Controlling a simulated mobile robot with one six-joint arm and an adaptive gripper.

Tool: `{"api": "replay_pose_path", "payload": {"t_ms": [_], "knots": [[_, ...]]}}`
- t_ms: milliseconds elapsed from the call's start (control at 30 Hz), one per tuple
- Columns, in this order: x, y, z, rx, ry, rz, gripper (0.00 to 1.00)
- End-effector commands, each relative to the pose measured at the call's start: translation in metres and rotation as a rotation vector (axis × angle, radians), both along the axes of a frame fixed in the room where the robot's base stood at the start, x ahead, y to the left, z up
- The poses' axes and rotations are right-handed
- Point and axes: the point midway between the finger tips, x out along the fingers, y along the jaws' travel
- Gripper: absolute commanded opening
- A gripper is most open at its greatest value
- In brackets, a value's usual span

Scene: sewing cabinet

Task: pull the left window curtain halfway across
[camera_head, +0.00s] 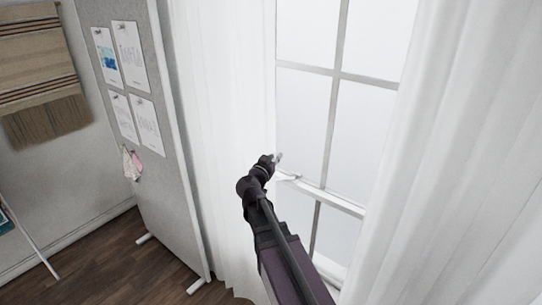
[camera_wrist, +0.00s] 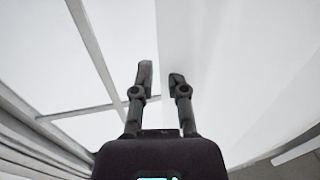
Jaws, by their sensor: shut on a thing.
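The left window curtain (camera_head: 228,110) is white and hangs in soft folds along the left side of the window. Its inner edge runs near the left side of the glass. My gripper (camera_head: 274,160) is at this edge, about mid-height of the window. In the wrist view, my gripper (camera_wrist: 160,80) has one finger on each side of the edge of the left curtain (camera_wrist: 210,55) and is shut on it. The fingers look a little apart, with the thin cloth between them. The window (camera_head: 315,110) shows bare glass and white bars to the right of the curtain.
The right curtain (camera_head: 450,170) hangs at the right side of the window. A grey pinboard (camera_head: 150,160) with papers stands on feet left of the left curtain. A woven textile (camera_head: 40,65) hangs on the wall. Wooden floor (camera_head: 165,270) shows below.

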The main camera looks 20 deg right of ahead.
Motion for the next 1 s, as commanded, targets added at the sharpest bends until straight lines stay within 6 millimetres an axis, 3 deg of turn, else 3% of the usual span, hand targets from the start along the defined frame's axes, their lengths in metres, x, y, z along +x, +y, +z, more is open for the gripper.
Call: {"api": "replay_pose_path", "payload": {"t_ms": [167, 200, 300, 767, 1000], "knots": [[0.0, 0.0, 0.0, -0.001, 0.0, -0.001, 0.0], [0.001, 0.0, 0.0, -0.001, 0.0, -0.001, 0.24], [0.001, 0.0, 0.0, -0.001, 0.0, -0.001, 0.54], [-0.001, 0.002, 0.0, -0.001, 0.0, 0.0, 0.54], [-0.013, 0.014, 0.0, -0.001, 0.0, 0.001, 0.54]]}}
